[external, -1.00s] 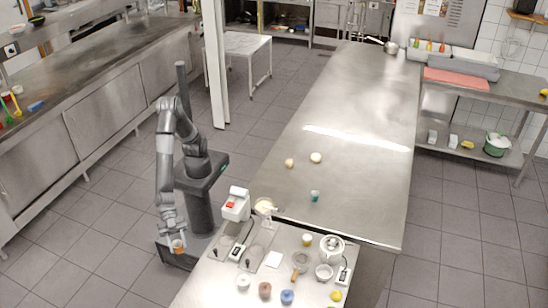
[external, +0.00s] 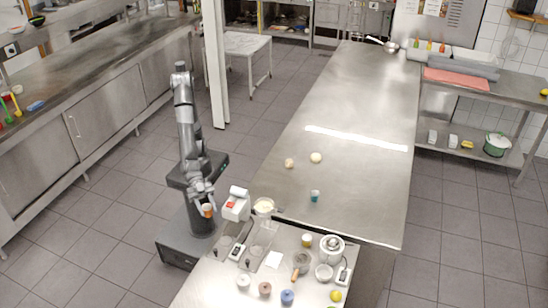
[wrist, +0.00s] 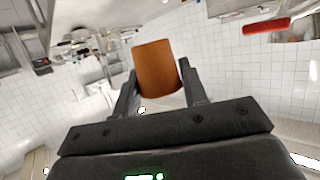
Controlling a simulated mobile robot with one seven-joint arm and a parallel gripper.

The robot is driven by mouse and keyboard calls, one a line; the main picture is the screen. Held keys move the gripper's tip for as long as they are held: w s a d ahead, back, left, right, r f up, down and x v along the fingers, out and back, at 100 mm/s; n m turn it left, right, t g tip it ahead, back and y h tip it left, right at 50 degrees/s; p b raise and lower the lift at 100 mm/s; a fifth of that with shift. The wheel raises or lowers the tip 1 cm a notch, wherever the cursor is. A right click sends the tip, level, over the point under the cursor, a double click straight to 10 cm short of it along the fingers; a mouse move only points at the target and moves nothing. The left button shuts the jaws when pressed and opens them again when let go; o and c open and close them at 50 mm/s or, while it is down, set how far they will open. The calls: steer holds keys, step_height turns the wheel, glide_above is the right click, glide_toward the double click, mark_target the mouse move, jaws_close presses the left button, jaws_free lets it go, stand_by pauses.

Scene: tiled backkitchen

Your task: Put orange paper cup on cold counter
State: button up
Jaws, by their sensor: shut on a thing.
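My gripper (wrist: 158,90) is shut on an orange paper cup (wrist: 157,68), which shows between the two fingers in the wrist view. In the external view the cup (external: 207,210) is small, held beside the left edge of the near steel counter, close to a white device with a red mark (external: 236,204). My gripper (external: 206,205) is above the floor side of that counter. Several steel counters are in view, and I cannot tell which is the cold counter. The long steel counter (external: 350,110) runs away behind the near one.
The near counter (external: 205,285) holds scales, a white machine (external: 332,249), bowls and several small cups. The long counter carries two round pale items (external: 316,157) and a small teal cup (external: 315,196), with wide bare room beyond. A white post (external: 214,70) stands behind my arm.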

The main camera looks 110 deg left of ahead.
steer(key=s+d+f, duration=0.2)
steer(key=s+d, duration=0.1)
steer(key=d, duration=0.5)
steer(key=s+d+f, duration=0.2)
steer(key=s+d, duration=0.1)
steer(key=d, duration=0.6)
steer(key=shift+s+d+f+m+g+h, duration=0.2)
steer(key=shift+s+f+m+g+h, duration=0.1)
steer(key=shift+f+m+g, duration=0.1)
steer(key=w+f, duration=0.2)
steer(key=w, duration=0.1)
steer(key=w+f, duration=0.2)
steer(key=w, duration=0.2)
steer(key=w+a+f, duration=0.1)
steer(key=w+f, duration=0.2)
steer(key=w, duration=0.1)
steer(key=shift+w, duration=0.25)
steer(key=shift+f, duration=1.8)
steer(key=shift+f, duration=0.1)
